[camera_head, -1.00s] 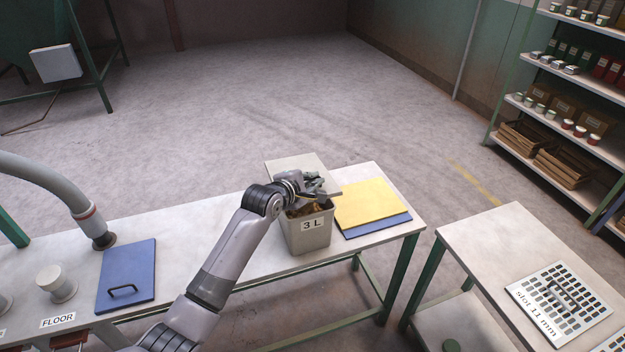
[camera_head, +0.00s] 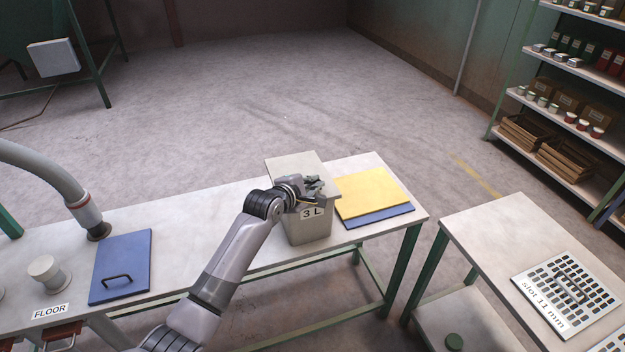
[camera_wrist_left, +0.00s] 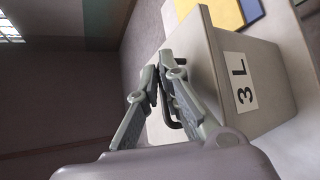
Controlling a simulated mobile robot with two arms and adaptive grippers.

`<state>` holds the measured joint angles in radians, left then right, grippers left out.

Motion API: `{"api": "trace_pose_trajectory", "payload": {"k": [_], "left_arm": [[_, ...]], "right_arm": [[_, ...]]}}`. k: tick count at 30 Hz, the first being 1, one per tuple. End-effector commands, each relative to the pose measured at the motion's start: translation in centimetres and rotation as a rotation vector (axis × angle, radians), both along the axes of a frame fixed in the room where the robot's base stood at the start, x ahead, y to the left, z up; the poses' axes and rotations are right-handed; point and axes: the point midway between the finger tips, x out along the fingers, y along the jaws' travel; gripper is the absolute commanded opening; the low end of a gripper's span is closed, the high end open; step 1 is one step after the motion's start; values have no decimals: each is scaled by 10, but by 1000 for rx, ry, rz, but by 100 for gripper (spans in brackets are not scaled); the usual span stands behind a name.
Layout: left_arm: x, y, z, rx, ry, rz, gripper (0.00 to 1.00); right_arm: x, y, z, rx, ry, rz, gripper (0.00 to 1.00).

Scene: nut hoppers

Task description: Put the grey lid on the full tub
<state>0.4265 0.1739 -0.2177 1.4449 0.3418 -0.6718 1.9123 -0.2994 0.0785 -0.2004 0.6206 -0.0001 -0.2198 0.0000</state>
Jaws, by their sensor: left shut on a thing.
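The grey lid (camera_head: 292,165) lies over the top of the grey tub (camera_head: 308,230) marked "3 L" in the head view. In the left wrist view the lid (camera_wrist_left: 196,62) looks level with the tub's rim, and the tub (camera_wrist_left: 262,85) fills the right side. My left gripper (camera_head: 314,187) is at the lid; in the left wrist view it (camera_wrist_left: 165,92) is shut on the lid's dark handle. The tub's contents are hidden under the lid. My right gripper is not in view.
A yellow sheet (camera_head: 370,190) on a blue one (camera_head: 385,218) lies right of the tub. A blue lid with a handle (camera_head: 122,262) lies at left near a hose (camera_head: 88,210). A second table (camera_head: 500,235) with a slotted plate (camera_head: 568,290) stands at right, across a gap.

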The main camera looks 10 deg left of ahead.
Motion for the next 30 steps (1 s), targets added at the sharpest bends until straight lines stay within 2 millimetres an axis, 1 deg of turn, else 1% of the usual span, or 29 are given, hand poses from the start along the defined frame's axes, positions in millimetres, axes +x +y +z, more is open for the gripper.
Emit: {"api": "trace_pose_trajectory", "payload": {"k": [8,9,18,25,27,30], "left_arm": [[0,0,-2,0,2,0,0],[0,0,-2,0,2,0,8],[0,0,-1,0,1,1,28],[0,0,-1,0,1,1,29],[-1,0,-2,0,2,0,29],[-4,1,0,-1,2,0,29]], "right_arm": [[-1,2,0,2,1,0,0],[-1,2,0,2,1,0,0],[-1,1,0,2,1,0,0],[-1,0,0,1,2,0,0],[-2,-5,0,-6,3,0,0],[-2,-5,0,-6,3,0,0]]}}
